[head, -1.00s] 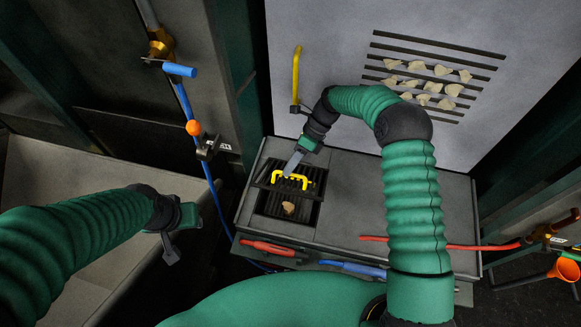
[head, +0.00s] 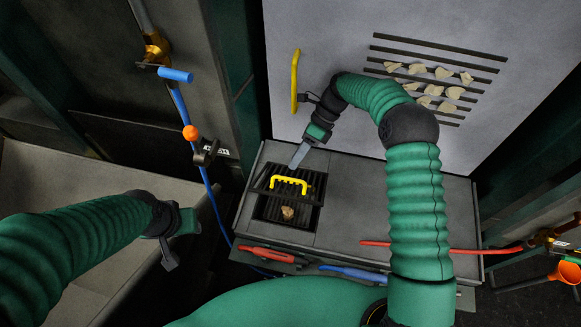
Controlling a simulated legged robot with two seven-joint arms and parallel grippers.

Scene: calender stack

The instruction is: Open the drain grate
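The dark drain grate (head: 262,187) has a yellow handle (head: 290,181) and sits over a recess in the grey bench top. Its near edge looks raised and tilted, with dark slats behind it. A tan lump (head: 288,212) shows in the open near part of the recess. My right gripper (head: 297,160) is just behind the handle, its grey finger pointing down toward the grate. I cannot tell whether it touches the grate or how far its fingers are apart. My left gripper (head: 170,256) hangs at the left, away from the grate, its finger gap unclear.
A slotted wall panel (head: 330,50) with tan chips stands behind. A blue hose (head: 203,190) hangs at left.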

